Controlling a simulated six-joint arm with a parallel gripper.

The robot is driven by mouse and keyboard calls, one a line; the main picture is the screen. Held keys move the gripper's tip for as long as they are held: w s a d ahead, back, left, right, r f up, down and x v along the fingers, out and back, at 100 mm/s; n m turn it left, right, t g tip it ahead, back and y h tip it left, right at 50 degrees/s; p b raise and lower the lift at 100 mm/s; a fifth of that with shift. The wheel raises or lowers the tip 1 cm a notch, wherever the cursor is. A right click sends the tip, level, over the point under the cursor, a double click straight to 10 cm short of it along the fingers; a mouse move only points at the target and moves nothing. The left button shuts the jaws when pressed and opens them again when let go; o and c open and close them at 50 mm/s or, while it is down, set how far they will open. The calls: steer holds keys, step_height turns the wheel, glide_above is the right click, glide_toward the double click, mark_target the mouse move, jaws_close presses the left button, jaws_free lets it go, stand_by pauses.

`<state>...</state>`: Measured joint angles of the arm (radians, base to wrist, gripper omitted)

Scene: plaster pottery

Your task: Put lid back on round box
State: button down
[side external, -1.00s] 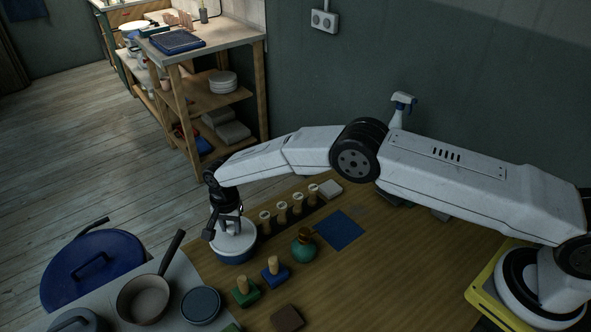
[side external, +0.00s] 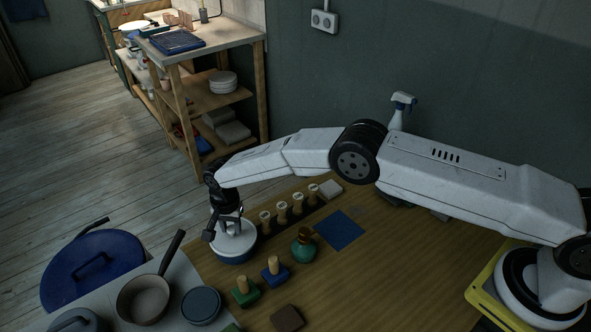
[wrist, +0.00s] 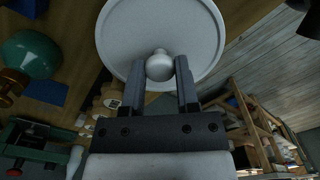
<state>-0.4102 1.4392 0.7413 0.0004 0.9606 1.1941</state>
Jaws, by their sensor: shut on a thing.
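The white round lid (side external: 235,239) with a small round knob sits over the blue-and-white round box (side external: 234,256) at the left end of the wooden table. The lid looks level, and I cannot tell whether it rests fully on the rim. In the wrist view the lid (wrist: 160,22) fills the top, and its white knob (wrist: 159,66) is between the two dark fingers. My gripper (side external: 228,227) points down from above and is shut on the knob; it also shows in the wrist view (wrist: 160,78). The box is hidden under the lid in the wrist view.
Blue (side external: 275,272) and green (side external: 245,291) blocks with pegs stand in front. A row of wooden stamps (side external: 283,212) is behind. A pan (side external: 144,298) is at front left. A blue cloth (side external: 340,230) lies flat.

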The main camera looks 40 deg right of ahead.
jaws_free()
stand_by(0.5)
steer(key=shift+r, duration=0.15)
steer(key=shift+r, duration=3.35)
jaws_close()
